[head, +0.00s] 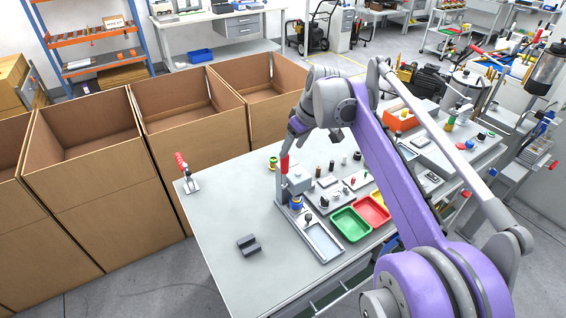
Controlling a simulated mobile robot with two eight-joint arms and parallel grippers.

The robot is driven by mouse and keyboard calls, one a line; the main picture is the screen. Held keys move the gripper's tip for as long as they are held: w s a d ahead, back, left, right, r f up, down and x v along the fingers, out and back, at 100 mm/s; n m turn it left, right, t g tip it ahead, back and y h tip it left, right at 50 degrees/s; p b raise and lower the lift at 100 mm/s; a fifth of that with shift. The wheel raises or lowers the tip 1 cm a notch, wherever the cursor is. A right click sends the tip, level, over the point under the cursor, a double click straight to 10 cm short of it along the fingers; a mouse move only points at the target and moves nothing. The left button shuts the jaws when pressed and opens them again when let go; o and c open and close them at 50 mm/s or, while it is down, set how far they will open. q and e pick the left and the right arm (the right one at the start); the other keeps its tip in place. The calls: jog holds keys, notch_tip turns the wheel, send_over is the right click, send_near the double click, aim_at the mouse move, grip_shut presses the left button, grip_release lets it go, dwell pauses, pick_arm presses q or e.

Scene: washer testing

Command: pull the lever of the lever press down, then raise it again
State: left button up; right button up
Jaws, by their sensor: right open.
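The lever press (296,180) is a small grey block-like device on the grey bench, with a blue ringed part low on its front. Its lever has a red handle (284,163) that stands nearly upright at the press's left side. My right gripper (291,140) comes in from above on the purple arm and is open. Its fingertips are at or just above the top of the red handle; I cannot tell whether they touch it or are around it. My left gripper is not in view.
On the bench (225,215), a red-handled toggle clamp (182,163) stands at the left corner and a dark grey block (249,245) lies in front. Green (351,224) and red (373,211) trays sit right of the press. Open cardboard boxes (85,180) line the far side.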

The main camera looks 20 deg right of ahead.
aim_at(287, 157)
jog(key=x, duration=0.8)
jog(key=shift+a+f, duration=0.15)
grip_shut()
dwell(1.1)
